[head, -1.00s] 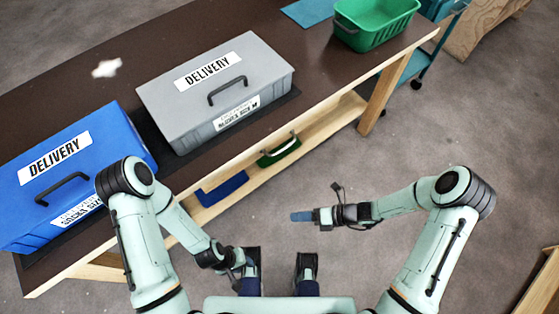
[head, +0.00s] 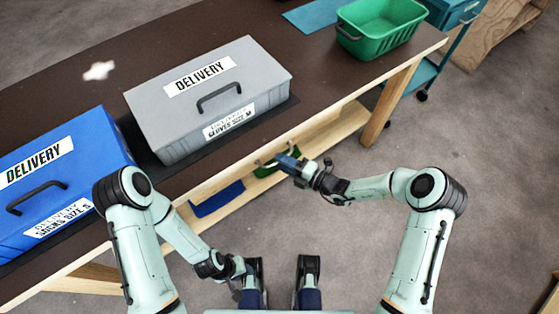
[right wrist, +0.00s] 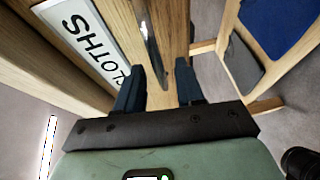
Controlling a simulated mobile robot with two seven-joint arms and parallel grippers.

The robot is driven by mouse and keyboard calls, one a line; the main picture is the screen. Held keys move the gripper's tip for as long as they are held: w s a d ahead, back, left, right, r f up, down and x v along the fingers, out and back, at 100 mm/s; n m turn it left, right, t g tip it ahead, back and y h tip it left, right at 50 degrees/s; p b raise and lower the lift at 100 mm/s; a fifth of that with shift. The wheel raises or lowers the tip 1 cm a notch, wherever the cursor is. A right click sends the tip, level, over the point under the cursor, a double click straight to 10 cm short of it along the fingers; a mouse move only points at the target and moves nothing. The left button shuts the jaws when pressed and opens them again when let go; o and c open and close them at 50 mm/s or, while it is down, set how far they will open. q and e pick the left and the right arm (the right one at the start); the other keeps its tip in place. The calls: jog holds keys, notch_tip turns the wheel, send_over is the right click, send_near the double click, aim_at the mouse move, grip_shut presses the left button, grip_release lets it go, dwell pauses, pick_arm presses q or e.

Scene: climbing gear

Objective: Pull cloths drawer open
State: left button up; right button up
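The cloths drawer shows in the right wrist view as a wooden front with a white label (right wrist: 85,38) reading CLOTHS. A slim metal handle (right wrist: 153,48) stands on the wood beside the label. My right gripper (right wrist: 161,84) is open, its two dark fingers apart, with the handle lined up between and just beyond the tips. I cannot tell whether they touch it. In the head view my right gripper (head: 284,160) is at the bench's front edge and hides much of the drawer front. My left gripper (head: 240,271) hangs low, away from the bench; its fingers are unclear.
On the dark bench top (head: 75,105) stand a grey delivery box (head: 165,118), a blue delivery box (head: 95,145) and a green basket (head: 375,44). A blue item (head: 216,199) lies on the lower shelf.

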pick_arm(q)
jog(key=shift+f, duration=0.1)
pick_arm(e)
jog(key=shift+x, duration=0.9)
jog(key=shift+c, duration=0.3)
